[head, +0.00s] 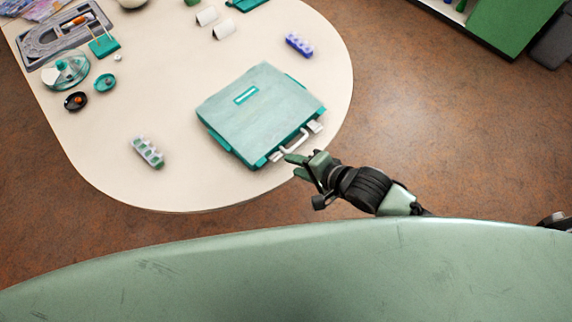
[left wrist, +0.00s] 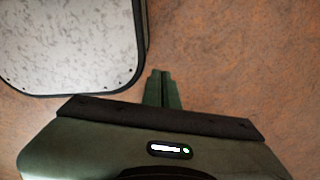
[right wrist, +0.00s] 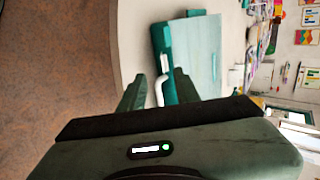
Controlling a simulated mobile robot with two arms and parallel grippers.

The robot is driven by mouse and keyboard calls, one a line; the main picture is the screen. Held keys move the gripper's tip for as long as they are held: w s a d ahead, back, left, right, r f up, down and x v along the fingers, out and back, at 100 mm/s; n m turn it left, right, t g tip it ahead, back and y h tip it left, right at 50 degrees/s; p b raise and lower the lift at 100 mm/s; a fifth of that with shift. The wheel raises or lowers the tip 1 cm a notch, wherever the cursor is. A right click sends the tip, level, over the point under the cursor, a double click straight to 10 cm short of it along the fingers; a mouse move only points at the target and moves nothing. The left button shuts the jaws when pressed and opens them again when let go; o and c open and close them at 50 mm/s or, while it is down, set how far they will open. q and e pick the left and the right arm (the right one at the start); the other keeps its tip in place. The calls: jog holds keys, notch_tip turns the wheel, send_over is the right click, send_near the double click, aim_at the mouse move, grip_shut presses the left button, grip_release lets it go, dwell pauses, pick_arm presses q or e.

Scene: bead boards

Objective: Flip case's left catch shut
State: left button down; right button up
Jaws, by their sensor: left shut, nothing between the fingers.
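The closed teal case (head: 257,105) lies on the cream table. Its white handle (head: 296,143) is on the edge facing me; it also shows in the right wrist view (right wrist: 160,92). The white left catch (head: 276,157) is left of the handle, partly behind my fingers, and I cannot tell how it is set. The white right catch (head: 315,127) sticks out at the right. My right gripper (head: 297,164) is open beside the left catch and handle; contact is unclear. My left gripper (left wrist: 161,76) is shut and empty, away from the case and outside the head view.
A green-lidded bead box (head: 148,152) stands left of the case, and a blue bead box (head: 299,44) behind it. The table front is clear. A speckled panel (left wrist: 65,40) is near my left gripper.

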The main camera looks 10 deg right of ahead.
aim_at(277, 156)
jog(key=x, duration=0.6)
jog(key=shift+w+a+r, duration=0.15)
jog(key=shift+w, duration=0.25)
jog(key=shift+w+a+f, duration=0.3)
jog(key=shift+f, duration=0.1)
pick_arm(q)
jog(key=shift+w+d+r, duration=0.15)
jog(key=shift+d+r, duration=0.15)
jog(key=shift+d, duration=0.45)
